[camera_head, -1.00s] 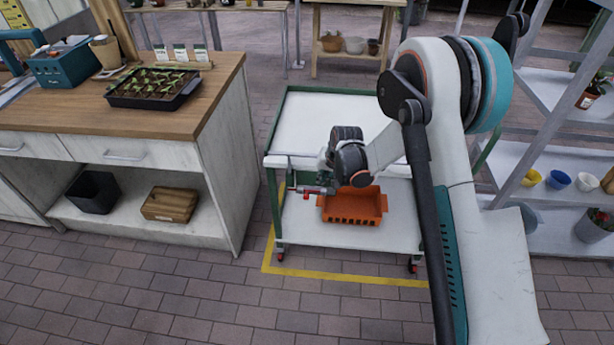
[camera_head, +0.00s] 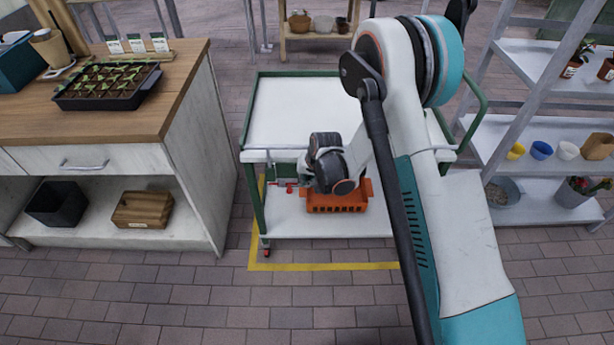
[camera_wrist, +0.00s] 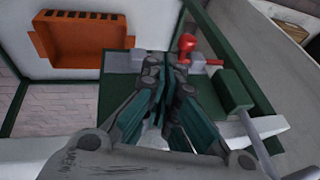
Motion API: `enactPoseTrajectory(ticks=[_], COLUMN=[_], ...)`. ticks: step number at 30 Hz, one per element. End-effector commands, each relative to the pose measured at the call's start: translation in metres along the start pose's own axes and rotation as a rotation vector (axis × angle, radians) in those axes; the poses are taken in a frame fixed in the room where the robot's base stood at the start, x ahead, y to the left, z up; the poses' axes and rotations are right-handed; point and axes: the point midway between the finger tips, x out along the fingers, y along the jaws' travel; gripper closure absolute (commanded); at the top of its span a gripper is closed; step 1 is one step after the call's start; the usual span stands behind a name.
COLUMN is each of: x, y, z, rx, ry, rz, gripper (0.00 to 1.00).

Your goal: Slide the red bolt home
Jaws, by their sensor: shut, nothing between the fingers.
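The red bolt (camera_head: 291,184) is at the left side of the white and green cart, below its top shelf. In the wrist view its red knob (camera_wrist: 188,42) stands up, and a short red end shows to the right of a grey bracket. My gripper (camera_wrist: 168,80) is shut and empty, with its fingers close in front of the bolt mount. I cannot tell if they touch it. In the head view my wrist is just right of the bolt, and the fingertips are too small to make out.
An orange bin (camera_head: 337,200) is on the cart's lower shelf, beside the bolt; it also shows in the wrist view (camera_wrist: 82,42). The cart's top (camera_head: 292,110) is bare. A wooden workbench (camera_head: 150,115) stands left, and shelving (camera_head: 525,125) stands right.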

Motion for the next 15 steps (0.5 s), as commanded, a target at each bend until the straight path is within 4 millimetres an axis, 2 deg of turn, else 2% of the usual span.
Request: enactPoseTrajectory(ticks=[1,6,15], x=[0.011,0.026,0.032], y=[-0.005,-0.015,-0.021], z=[0.003,0.007,0.009], rx=[-0.003,-0.002,0.000], ry=[0.000,-0.001,0.000], rz=[-0.001,0.000,0.000], gripper=[1.00,1.00,1.00])
